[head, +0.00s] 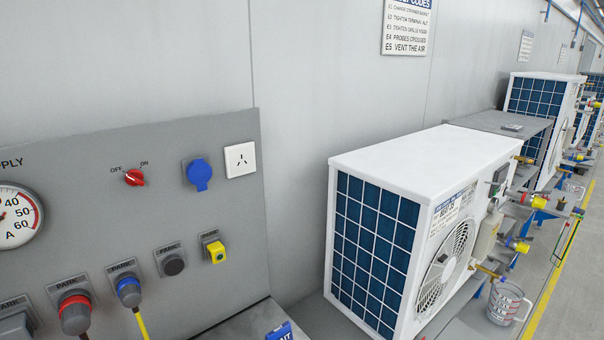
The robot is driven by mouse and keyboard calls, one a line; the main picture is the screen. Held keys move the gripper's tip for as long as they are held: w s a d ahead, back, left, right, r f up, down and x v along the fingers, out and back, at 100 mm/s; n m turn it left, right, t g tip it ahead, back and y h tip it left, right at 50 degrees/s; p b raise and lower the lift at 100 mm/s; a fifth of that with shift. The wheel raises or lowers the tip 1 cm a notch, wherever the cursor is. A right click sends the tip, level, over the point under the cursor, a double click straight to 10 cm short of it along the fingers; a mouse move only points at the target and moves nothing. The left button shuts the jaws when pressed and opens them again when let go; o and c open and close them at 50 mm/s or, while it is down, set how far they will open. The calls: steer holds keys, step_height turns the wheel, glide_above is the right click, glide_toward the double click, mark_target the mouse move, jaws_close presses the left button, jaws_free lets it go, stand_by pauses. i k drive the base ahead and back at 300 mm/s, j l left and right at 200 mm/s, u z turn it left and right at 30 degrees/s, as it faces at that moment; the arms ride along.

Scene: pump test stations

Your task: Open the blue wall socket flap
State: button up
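The blue wall socket flap (199,173) is on the grey supply panel (222,135), between a red rotary switch (134,177) marked OFF and ON and a white socket plate (240,160). The flap is a round blue cover with a tab at its lower edge. It looks closed over its grey backplate. My gripper is not in view.
Below on the panel are a round gauge (15,214), parked plugs in red (75,313) and blue (128,290), a dark round cap (174,265) and a yellow part (217,252). A large white pump unit (425,160) stands to the right.

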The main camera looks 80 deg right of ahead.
mark_target(199, 172)
steer(key=k+z, duration=0.15)
steer(key=z, duration=1.75)
